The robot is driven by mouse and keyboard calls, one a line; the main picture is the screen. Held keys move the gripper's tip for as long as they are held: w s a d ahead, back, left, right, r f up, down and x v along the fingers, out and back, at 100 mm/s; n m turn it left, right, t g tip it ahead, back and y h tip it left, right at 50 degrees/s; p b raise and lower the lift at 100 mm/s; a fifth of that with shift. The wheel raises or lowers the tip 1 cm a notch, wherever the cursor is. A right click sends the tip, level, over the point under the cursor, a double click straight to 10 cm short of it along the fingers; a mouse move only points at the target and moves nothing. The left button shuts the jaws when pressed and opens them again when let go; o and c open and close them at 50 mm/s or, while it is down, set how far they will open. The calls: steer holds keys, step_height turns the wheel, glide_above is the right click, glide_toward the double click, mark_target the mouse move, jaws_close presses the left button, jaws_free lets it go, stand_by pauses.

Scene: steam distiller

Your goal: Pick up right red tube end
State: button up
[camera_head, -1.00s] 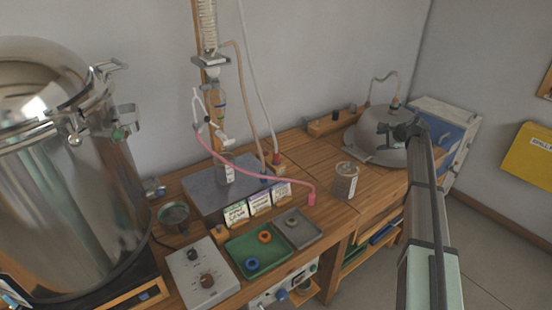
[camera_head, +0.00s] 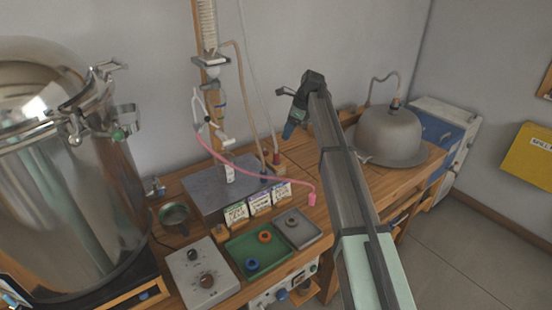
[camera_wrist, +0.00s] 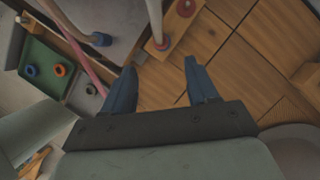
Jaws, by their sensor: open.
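A pink-red tube (camera_head: 262,177) runs from the glassware on the left, over the grey plate, to a red end (camera_head: 312,199) at the right, above the bench. The tube also crosses the upper left of the wrist view (camera_wrist: 72,47), and its right end is not clear there. A second, pale tube ends in a red fitting (camera_head: 277,158) on a small wooden block; this fitting shows in the wrist view (camera_wrist: 162,43). My gripper (camera_head: 289,130) is open and empty, pointing down above the bench. In the wrist view its blue fingers (camera_wrist: 160,67) are apart, with bare wood between them.
A grey plate (camera_head: 205,188) and glassware column stand behind several labelled cards. A green tray (camera_head: 246,243) with blue and orange rings and a grey tray (camera_head: 304,236) lie in front. A large steel vessel is at left, a grey dome (camera_head: 390,135) at right.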

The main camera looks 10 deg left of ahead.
mark_target(277, 153)
steer(key=x, duration=1.3)
steer(key=shift+d+f, duration=0.1)
steer(key=shift+f, duration=0.1)
jaws_close()
